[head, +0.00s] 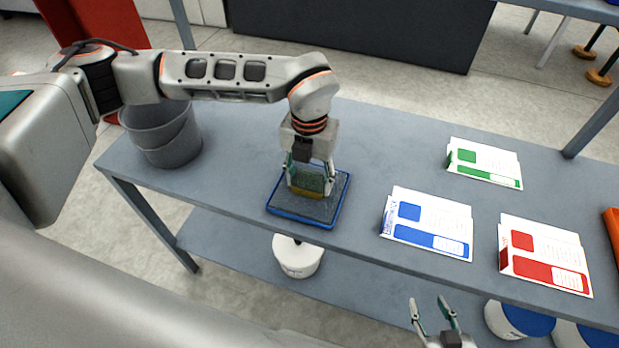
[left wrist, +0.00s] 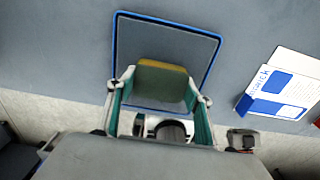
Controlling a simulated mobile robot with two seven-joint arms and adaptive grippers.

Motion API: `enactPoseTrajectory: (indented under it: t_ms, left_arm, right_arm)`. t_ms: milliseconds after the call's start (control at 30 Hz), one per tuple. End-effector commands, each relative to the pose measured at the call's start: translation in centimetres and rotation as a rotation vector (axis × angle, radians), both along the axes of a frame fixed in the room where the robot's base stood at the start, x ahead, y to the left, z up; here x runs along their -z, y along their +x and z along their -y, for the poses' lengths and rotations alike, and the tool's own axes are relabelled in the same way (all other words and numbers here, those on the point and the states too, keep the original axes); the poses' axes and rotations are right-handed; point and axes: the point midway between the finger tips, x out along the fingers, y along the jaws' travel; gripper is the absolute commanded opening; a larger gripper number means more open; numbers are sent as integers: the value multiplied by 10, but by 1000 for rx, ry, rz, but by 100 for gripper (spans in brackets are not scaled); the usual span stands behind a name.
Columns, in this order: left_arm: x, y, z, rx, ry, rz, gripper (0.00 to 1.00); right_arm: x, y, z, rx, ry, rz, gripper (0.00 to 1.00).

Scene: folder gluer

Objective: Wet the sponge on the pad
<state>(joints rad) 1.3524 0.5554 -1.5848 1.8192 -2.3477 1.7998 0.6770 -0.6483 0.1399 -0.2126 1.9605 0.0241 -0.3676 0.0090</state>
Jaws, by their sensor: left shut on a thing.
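The sponge (head: 309,184), greenish on top with a yellow lower layer, is over the dark pad with a blue rim (head: 280,212) on the table. My left gripper (head: 311,178) points down and is shut on the sponge, its fingers on two opposite sides. In the left wrist view the sponge (left wrist: 160,82) sits between the fingers, in front of the pad (left wrist: 128,44). I cannot tell if the sponge touches the pad or is just above it. My right gripper (head: 435,312) is open and empty, in front of the table's near edge.
A grey bucket (head: 162,135) stands left of the pad. Folded cartons in blue (head: 428,225), red (head: 544,258) and green (head: 484,163) lie to the right. White tubs, one (head: 297,257) below the pad, stand on the lower shelf. The tabletop between bucket and pad is clear.

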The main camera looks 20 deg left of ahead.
Motion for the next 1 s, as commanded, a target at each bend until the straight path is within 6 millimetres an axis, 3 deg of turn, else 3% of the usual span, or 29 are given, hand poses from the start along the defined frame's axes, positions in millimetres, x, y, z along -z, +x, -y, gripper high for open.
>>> enactPoseTrajectory:
  t_ms: [1000]
  left_arm:
    - [-69,1,0,0,-1,2,33]
  right_arm:
    - [-38,3,0,0,1,9,40]
